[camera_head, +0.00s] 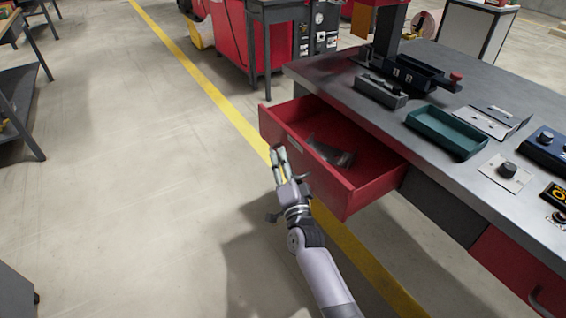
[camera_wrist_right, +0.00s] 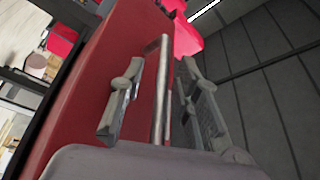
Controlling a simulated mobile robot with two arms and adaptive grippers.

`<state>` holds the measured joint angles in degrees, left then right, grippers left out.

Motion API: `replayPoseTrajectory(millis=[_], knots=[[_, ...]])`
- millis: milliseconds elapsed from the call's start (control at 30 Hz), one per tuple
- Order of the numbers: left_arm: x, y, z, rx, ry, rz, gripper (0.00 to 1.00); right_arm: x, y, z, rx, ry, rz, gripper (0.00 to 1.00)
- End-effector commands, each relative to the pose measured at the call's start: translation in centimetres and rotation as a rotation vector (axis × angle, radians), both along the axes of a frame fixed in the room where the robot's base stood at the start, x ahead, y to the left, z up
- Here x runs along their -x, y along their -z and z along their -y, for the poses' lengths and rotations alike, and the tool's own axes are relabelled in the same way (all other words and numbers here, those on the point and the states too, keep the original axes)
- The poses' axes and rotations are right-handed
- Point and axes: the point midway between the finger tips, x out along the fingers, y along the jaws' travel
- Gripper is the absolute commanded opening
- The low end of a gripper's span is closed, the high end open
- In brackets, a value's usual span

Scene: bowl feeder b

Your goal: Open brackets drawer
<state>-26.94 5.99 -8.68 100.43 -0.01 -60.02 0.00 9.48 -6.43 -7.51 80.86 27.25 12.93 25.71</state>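The red drawer (camera_head: 345,194) under the workbench's near left side is pulled well out. Dark grey bracket-like parts (camera_head: 335,152) lie inside it. A small pale label (camera_head: 292,143) is on its front. My right gripper (camera_head: 279,152) is at the drawer front. In the right wrist view my right gripper (camera_wrist_right: 163,75) has its fingers apart, one on each side of the silver handle bar (camera_wrist_right: 160,95), with gaps visible between bar and fingers. The red drawer front (camera_wrist_right: 95,90) fills the area beside them. My left gripper is not in view.
The workbench top (camera_head: 335,75) carries a green tray (camera_head: 447,132), a grey block fixture (camera_head: 381,91) and control boxes. Another red drawer (camera_head: 520,270) is shut at lower right. The floor left of the drawer is clear, crossed by a yellow line (camera_head: 215,88).

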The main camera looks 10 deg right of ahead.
Motion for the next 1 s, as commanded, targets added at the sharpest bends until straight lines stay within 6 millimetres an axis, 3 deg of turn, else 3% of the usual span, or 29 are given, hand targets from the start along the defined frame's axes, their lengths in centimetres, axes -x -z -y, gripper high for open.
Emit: replayPoseTrajectory(millis=[267, 367, 700, 1000], knots=[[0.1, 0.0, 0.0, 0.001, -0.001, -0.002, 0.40, 0.5, 0.1, 0.0, 0.000, 0.000, 0.000, 0.30], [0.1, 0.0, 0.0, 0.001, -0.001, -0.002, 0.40, 1.8, 0.5, 0.0, 0.000, 0.000, -0.001, 0.30], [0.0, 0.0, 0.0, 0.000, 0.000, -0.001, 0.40, 8.5, 1.9, 0.2, 0.001, 0.000, -0.003, 0.30], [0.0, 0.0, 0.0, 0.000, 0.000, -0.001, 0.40, 11.6, 2.5, 0.3, 0.001, 0.000, 0.000, 0.30]])
